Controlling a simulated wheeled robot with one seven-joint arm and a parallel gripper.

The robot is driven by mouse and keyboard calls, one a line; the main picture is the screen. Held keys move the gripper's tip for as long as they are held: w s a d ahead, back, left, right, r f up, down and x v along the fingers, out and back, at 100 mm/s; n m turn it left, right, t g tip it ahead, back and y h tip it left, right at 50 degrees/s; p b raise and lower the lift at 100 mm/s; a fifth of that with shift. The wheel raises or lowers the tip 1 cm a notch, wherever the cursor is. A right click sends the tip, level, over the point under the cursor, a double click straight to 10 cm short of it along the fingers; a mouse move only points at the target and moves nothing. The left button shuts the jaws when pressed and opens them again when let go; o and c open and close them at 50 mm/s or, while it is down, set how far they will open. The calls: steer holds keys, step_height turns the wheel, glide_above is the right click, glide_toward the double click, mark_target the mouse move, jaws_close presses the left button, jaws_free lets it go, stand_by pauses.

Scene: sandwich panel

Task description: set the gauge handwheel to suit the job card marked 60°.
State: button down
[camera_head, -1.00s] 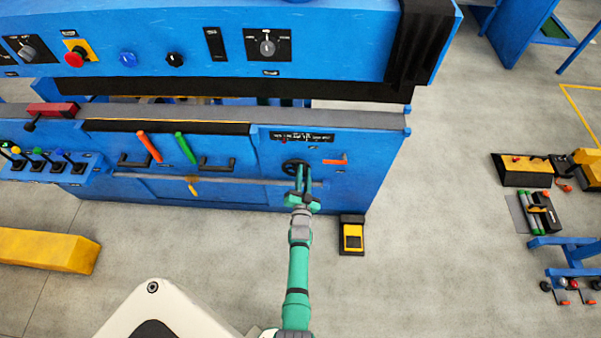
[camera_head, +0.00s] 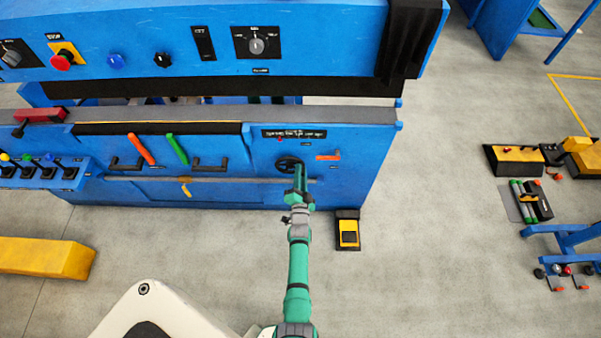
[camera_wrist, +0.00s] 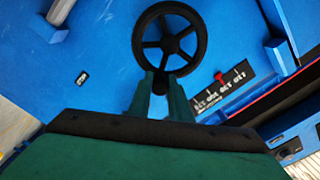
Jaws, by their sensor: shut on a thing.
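The black spoked handwheel (camera_head: 287,162) is on the blue machine front, below a black scale strip (camera_head: 310,133). In the wrist view the handwheel (camera_wrist: 168,12) is ahead of my gripper (camera_wrist: 164,80), whose green fingers are shut on a small dark grip at its near rim. In the head view my gripper (camera_head: 300,174) is at the wheel's lower right. The scale strip (camera_wrist: 208,96) carries a red pointer (camera_wrist: 219,77); its markings are too blurred to read. I cannot make out a job card marked 60°.
An orange lever (camera_head: 328,156) is right of the wheel. A black handle (camera_head: 210,165) and a horizontal grey rod are to its left. A yellow-black pedal (camera_head: 348,231) stands on the floor below.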

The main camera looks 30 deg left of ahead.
steer(key=shift+s+f, duration=0.1)
steer(key=shift+f, duration=0.05)
steer(key=c, duration=1.6)
jaws_free()
steer(key=shift+c, duration=0.2)
steer(key=v, duration=1)
steer(key=shift+s+d, duration=0.25)
steer(key=shift+d, duration=0.05)
